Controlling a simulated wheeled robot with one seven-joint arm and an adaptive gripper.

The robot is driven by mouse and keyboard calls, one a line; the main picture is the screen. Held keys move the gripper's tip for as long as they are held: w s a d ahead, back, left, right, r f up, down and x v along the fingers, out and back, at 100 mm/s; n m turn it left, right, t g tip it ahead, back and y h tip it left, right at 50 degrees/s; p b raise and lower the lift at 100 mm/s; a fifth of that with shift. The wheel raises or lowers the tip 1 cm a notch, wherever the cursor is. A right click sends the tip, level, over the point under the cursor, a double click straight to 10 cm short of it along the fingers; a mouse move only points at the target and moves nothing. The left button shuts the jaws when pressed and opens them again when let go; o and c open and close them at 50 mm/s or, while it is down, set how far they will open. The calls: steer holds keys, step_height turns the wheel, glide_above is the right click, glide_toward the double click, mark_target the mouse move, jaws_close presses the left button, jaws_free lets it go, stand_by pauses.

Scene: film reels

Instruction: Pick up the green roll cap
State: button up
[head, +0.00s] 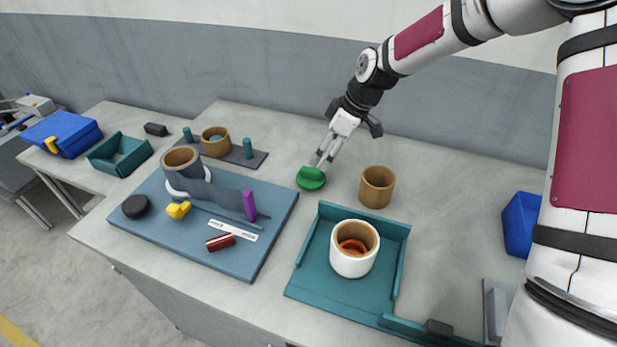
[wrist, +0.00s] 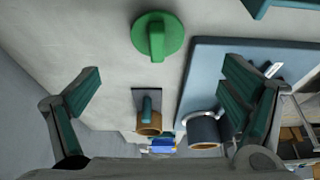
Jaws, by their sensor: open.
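The green roll cap (head: 310,178) is a round disc with a raised grip bar. It lies on the grey worktop between the blue board and a brown roll. In the wrist view the cap (wrist: 157,37) is at the top centre, with its bar standing up. My gripper (head: 321,163) is close to the cap, reaching down from the upper right. In the wrist view my gripper (wrist: 165,85) has its two fingers wide apart with nothing between them. The cap appears beyond the fingertips in that view. In the head view the fingertips overlap the cap's edge, and I cannot tell whether they touch.
A blue board (head: 230,245) with a grey roll and small parts lies left. A brown roll (head: 377,187) stands right of the cap. A teal tray (head: 312,290) holding a white roll (head: 353,262) is in front. Bare worktop lies behind the cap.

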mark_target(313, 170)
steer(key=x, duration=1.1)
steer(key=shift+w+f+p, duration=0.2)
steer(key=shift+p, duration=0.2)
steer(key=shift+c, duration=0.3)
steer(key=shift+r, duration=0.1)
steer(key=c, duration=1.2)
